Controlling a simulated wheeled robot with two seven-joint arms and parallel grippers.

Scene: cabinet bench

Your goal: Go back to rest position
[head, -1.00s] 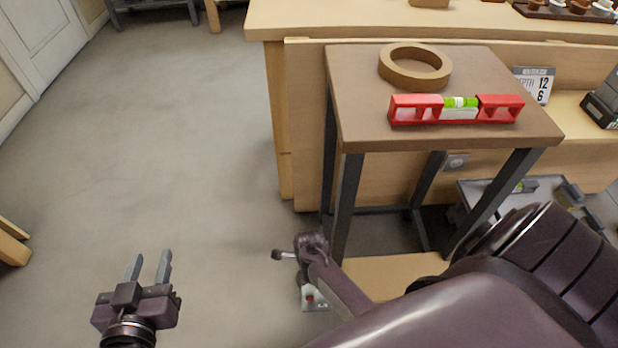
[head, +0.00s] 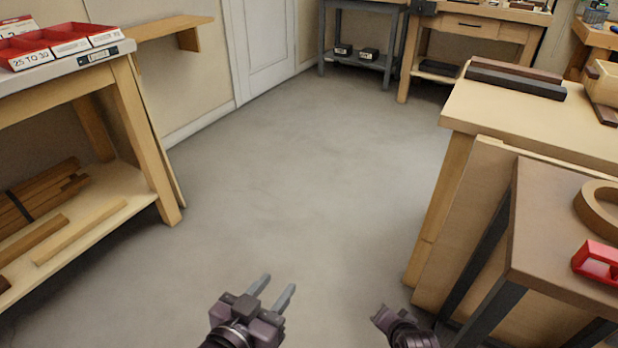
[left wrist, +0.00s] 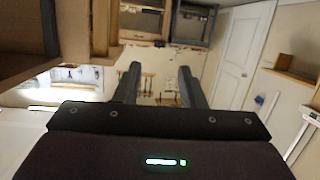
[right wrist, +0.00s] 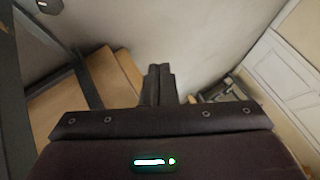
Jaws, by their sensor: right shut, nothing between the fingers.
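My left gripper (head: 272,290) is low in the middle of the head view, over bare floor. Its two grey fingers stand apart with nothing between them. They also show spread in the left wrist view (left wrist: 160,85). My right gripper (head: 380,315) is to its right in the head view, seen small and partly cut off by the lower edge. In the right wrist view its fingers (right wrist: 160,85) are together and hold nothing.
A small brown-topped table (head: 545,240) stands close at the right, with a tan ring (head: 598,205) and a red level (head: 597,262), both cut off. A long bench (head: 470,105) is behind it. A workbench (head: 125,65) with red bins (head: 60,45) stands left. The floor (head: 300,180) between is clear.

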